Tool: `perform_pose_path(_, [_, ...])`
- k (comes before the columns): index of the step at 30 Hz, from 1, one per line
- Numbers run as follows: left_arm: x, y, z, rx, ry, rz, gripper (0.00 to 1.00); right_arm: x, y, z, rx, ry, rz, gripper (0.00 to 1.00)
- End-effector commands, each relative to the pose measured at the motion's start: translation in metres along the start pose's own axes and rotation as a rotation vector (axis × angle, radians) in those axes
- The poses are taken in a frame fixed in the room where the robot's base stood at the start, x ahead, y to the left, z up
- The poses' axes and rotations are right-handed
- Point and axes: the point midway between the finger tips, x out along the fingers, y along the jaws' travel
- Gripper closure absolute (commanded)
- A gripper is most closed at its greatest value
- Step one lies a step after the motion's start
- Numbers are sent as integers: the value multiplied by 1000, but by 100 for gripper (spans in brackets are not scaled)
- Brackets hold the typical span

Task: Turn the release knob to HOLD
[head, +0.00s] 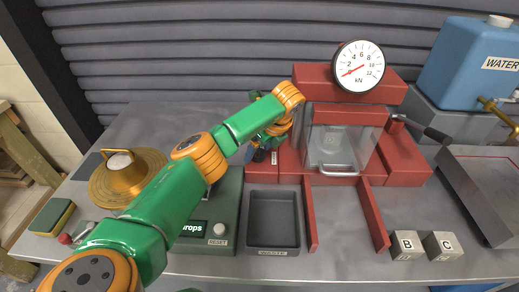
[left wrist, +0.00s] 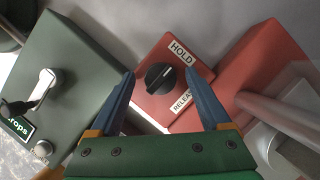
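The black release knob (left wrist: 159,78) sits on a red block (left wrist: 150,107) in the left wrist view. A HOLD label (left wrist: 181,53) is at its upper right and a RELEASE label (left wrist: 183,101) at its lower right. The knob's ridge runs slantwise; I cannot tell which label it marks. My left gripper (left wrist: 160,73) is open, its blue fingers on either side of the knob, with gaps visible. In the head view my left gripper (head: 264,146) is over the red block left of the press, and the knob is hidden. My right gripper is not in view.
The red press (head: 400,160) with its clear guard and dial gauge (head: 358,66) stands right of the gripper. A green drops box (head: 228,215) is to the left, a dark waste tray (head: 273,205) in front. Blocks B (head: 406,245) and C (head: 443,245) are at front right.

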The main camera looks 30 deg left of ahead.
Motion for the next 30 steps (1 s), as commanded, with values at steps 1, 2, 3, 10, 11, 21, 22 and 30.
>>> perform_pose_path(1, [0, 0, 0, 0, 0, -1, 19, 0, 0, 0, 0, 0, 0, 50])
perform_pose_path(2, [0, 0, 0, 0, 0, -1, 19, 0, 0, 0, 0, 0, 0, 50])
perform_pose_path(3, [-1, 0, 0, 0, 0, -1, 19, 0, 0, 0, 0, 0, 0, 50])
perform_pose_path(10, [-42, -1, 0, 0, 0, -6, 19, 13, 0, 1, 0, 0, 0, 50])
perform_pose_path(11, [-48, -1, 0, 0, -1, -6, 19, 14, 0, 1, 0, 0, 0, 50])
perform_pose_path(21, [-71, 0, 0, 0, 0, 0, 19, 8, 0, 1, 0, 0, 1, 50])
perform_pose_path(22, [-71, 0, 0, 0, 0, 0, 19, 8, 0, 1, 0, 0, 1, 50])
perform_pose_path(30, [-77, 0, 3, 0, 1, 0, 19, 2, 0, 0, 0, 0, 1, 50])
